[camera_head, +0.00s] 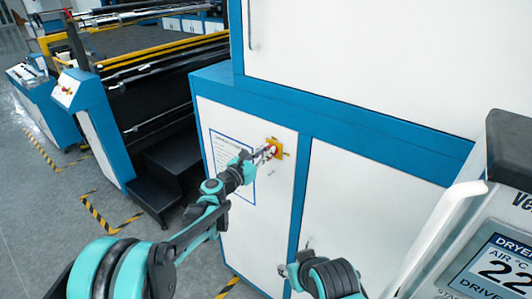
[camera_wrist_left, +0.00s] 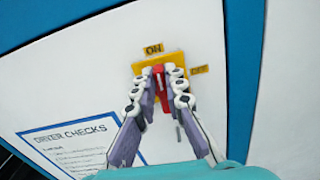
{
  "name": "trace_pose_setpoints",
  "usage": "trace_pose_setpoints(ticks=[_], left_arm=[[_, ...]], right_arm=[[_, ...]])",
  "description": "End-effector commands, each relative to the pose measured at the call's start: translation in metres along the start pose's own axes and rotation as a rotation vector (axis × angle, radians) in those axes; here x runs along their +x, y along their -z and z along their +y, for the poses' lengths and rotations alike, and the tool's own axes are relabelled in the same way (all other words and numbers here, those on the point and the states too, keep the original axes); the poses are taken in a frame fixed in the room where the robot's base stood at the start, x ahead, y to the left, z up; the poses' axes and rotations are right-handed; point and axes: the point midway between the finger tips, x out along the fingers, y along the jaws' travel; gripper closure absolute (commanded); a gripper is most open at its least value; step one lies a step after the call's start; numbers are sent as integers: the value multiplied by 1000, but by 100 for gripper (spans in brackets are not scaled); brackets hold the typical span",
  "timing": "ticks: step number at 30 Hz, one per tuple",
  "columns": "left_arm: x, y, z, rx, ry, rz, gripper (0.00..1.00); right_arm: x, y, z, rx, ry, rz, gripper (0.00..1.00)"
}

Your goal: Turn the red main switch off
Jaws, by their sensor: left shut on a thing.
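The red main switch handle (camera_wrist_left: 159,78) sits on a yellow plate (camera_wrist_left: 172,60) on a white cabinet door. An ON label (camera_wrist_left: 153,48) is above the plate and an OFF label (camera_wrist_left: 200,70) is to its right. The handle points roughly up, toward ON. My left gripper (camera_wrist_left: 158,84) is shut on the handle, one finger on each side, hiding part of it. In the head view my left gripper (camera_head: 264,153) reaches the yellow plate (camera_head: 277,147). My right gripper (camera_head: 284,270) is low in the head view, apart from the switch; its fingers are unclear.
A framed "DRYER CHECKS" sheet (camera_wrist_left: 70,150) is on the door left of the switch. A dryer display panel (camera_head: 492,270) stands close at the right. Black steps (camera_head: 165,178) and a machine with rollers (camera_head: 150,75) are at the left. Grey floor (camera_head: 45,215) is open there.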

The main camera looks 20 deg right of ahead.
Motion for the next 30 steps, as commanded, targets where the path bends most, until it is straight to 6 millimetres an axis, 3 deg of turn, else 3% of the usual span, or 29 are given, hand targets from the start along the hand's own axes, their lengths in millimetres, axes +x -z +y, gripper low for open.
trace_pose_setpoints(ticks=[30], left_arm=[[0,9,-16,900,1,0,100]], right_arm=[[49,-35,0,0,0,0,60]])
